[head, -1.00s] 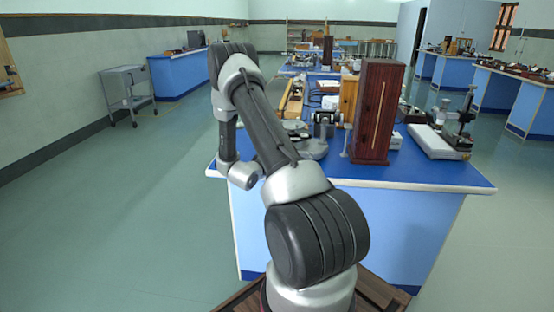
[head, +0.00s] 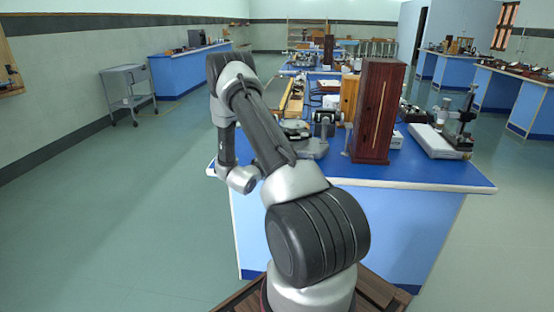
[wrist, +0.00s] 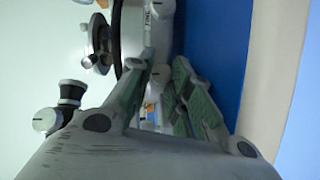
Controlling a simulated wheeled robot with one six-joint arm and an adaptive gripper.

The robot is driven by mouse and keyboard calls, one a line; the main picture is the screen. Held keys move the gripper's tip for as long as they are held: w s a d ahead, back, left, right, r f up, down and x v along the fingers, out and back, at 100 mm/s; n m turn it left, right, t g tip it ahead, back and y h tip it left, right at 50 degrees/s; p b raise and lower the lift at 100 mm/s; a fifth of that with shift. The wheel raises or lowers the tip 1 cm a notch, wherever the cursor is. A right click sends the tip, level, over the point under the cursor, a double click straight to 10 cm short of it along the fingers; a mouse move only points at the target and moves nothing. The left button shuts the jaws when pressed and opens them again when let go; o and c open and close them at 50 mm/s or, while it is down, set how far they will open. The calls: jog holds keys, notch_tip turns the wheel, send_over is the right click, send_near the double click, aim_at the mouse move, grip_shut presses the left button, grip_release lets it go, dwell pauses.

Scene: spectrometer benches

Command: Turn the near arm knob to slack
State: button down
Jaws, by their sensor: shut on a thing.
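The spectrometer (head: 312,148) stands near the left front of the near blue bench in the head view, partly behind my arm. In the wrist view its grey body (wrist: 158,35) fills the top middle. My gripper (wrist: 164,70) has its two green-padded fingers close together, shut on a small grey knob (wrist: 161,74) beside that body. The fingers hide most of this knob, so its pointer mark cannot be read. Another pale knob with a dark line (wrist: 46,120) and a black cap (wrist: 71,92) show at the left. In the head view my gripper is hidden.
The blue bench top (head: 430,178) is clear along its front edge. A tall dark wooden box (head: 378,110) stands right of the spectrometer. A microscope-like instrument on a white base (head: 437,142) is farther right. Open floor lies left of the bench.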

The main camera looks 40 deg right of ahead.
jog(key=c, duration=1.3)
grip_release()
jog(key=shift+a, duration=0.1)
jog(key=v, duration=0.8)
jog(key=shift+w+r, duration=0.1)
